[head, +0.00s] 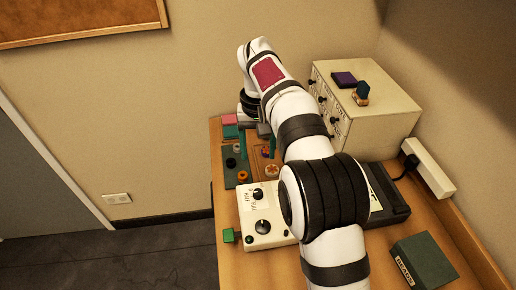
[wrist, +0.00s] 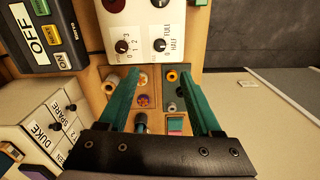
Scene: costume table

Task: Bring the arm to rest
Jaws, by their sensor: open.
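My gripper (wrist: 160,73) is open in the wrist view, its two teal fingers spread apart with nothing between the tips. In the head view, my gripper (head: 257,150) hangs over the far end of the table (head: 228,262), partly hidden by my arm. Below it lie a brown tray (wrist: 150,75) and a dark green mat (head: 229,181), both holding small parts. Whether the fingers touch anything below is unclear.
A white control box (head: 266,228) with knobs stands close by. A black-framed device (wrist: 48,30) marked ON and OFF, a drawer cabinet (head: 385,110) and a dark green BEADS box (head: 424,262) also stand on the table. A power strip (head: 430,166) runs along the wall.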

